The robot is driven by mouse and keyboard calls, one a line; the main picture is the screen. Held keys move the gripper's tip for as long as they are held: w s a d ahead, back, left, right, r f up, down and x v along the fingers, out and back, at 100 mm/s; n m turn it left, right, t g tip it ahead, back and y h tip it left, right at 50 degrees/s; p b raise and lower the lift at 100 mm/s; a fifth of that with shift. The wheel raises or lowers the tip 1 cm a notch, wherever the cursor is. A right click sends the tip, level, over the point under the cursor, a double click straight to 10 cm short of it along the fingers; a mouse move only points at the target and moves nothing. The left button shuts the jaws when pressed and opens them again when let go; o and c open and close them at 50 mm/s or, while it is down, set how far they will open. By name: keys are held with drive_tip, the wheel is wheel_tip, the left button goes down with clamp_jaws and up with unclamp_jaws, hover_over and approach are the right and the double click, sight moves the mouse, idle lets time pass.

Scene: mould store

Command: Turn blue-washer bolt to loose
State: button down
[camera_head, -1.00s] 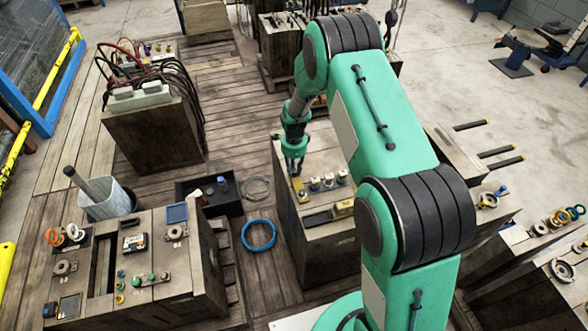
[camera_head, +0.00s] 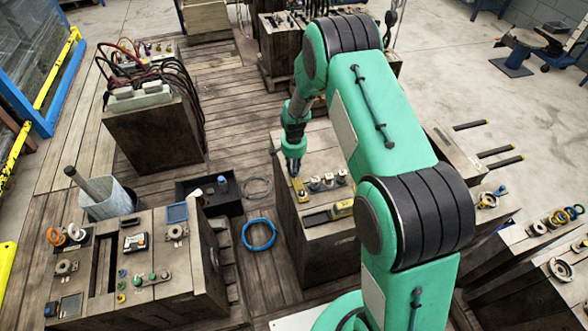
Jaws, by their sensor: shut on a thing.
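My gripper (camera_head: 295,168) points down over the block (camera_head: 321,244) in the middle, at the back end of a yellow plate (camera_head: 299,190). It is shut on a bolt there. The fingers hide the bolt, and I cannot make out a blue washer at this size. Several small pale-topped, dark-bodied fittings (camera_head: 328,181) stand in a row just right of the plate.
A black open bin (camera_head: 222,207) and a blue ring (camera_head: 258,233) lie on the planks left of the block. Another block (camera_head: 201,285) with fittings stands front left. A cable-covered block (camera_head: 152,135) stands behind it. My arm covers the block's right side.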

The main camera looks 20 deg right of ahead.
drive_tip(key=n, duration=0.4)
drive_tip(key=shift+f+n, duration=0.1)
drive_tip(key=shift+n, duration=0.3)
drive_tip(key=n, duration=0.4)
drive_tip(key=shift+s, duration=0.1)
drive_tip(key=n, duration=0.8)
drive_tip(key=shift+f+n, duration=0.1)
drive_tip(key=shift+n, duration=0.2)
drive_tip(key=n, duration=0.4)
drive_tip(key=shift+s+n, duration=0.1)
drive_tip(key=shift+n, duration=0.2)
drive_tip(key=n, duration=0.3)
drive_tip(key=shift+n, duration=0.3)
drive_tip(key=n, duration=0.4)
drive_tip(key=shift+n, duration=2.3)
